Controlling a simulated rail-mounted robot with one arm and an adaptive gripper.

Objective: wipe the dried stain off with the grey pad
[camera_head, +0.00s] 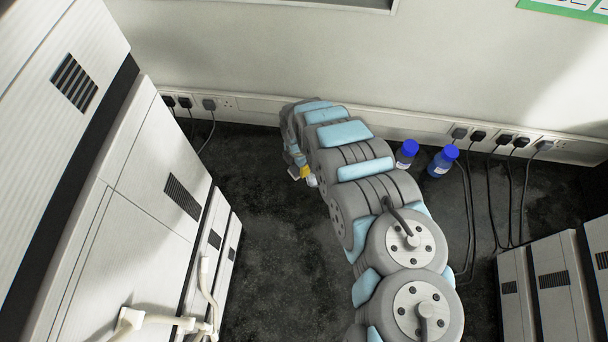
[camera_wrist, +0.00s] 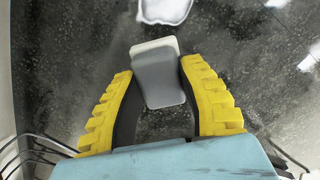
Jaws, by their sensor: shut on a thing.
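My gripper (camera_wrist: 158,70) has two ribbed yellow fingers and is shut on the grey pad (camera_wrist: 161,86). The pad is a grey block with a paler layer at its far end, and it points away from the wrist. In the head view, my gripper (camera_head: 304,173) is low behind my arm, over the dark worktop, with a pale bit of the pad (camera_head: 312,181) showing. Whether the pad touches the surface I cannot tell.
The dark speckled worktop (camera_head: 275,245) is open left of my arm. Two blue-capped bottles (camera_head: 406,153) (camera_head: 442,161) stand right of my arm near the wall. Tall white instrument columns (camera_head: 150,180) line the left; more units (camera_head: 550,280) stand right. Black cables (camera_head: 490,195) hang from wall sockets.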

